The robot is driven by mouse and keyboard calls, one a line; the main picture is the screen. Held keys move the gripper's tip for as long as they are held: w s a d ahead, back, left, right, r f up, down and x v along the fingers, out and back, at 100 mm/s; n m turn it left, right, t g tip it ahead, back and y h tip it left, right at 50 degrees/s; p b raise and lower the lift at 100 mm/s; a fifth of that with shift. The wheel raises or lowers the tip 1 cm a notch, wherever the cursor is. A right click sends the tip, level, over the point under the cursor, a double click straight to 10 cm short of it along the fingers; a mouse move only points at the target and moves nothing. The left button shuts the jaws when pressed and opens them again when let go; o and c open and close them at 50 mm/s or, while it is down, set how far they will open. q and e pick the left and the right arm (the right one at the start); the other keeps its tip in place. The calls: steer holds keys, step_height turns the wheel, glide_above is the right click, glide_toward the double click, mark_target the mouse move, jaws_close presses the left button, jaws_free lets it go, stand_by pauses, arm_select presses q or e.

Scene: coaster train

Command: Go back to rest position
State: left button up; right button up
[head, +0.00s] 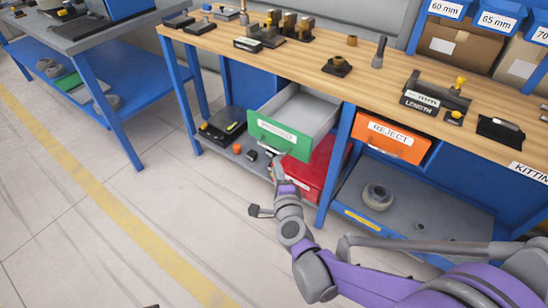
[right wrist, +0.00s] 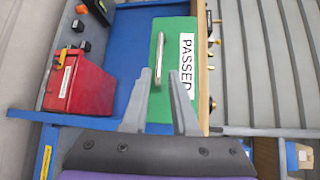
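My right gripper (head: 277,166) is in front of the green drawer (head: 282,139), which is pulled out from under the wooden bench and looks empty inside. In the right wrist view the gripper's two fingers (right wrist: 160,74) stand apart. The drawer's green front (right wrist: 168,60) carries a PASSED label (right wrist: 187,62) and a metal handle (right wrist: 159,52). The handle shows in line with the gap between the fingertips. I cannot tell whether the fingertips reach around it. My left gripper is not in view.
An orange REJECT drawer (head: 391,142) sits to the right. A red bin (head: 312,172) stands on the lower shelf below the green drawer. The wooden bench top (head: 310,64) carries several fixtures and parts. Open floor (head: 190,205) lies to the left of my right arm.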

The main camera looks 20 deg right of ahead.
steer(key=shift+s, duration=0.55)
steer(key=shift+r, duration=0.1)
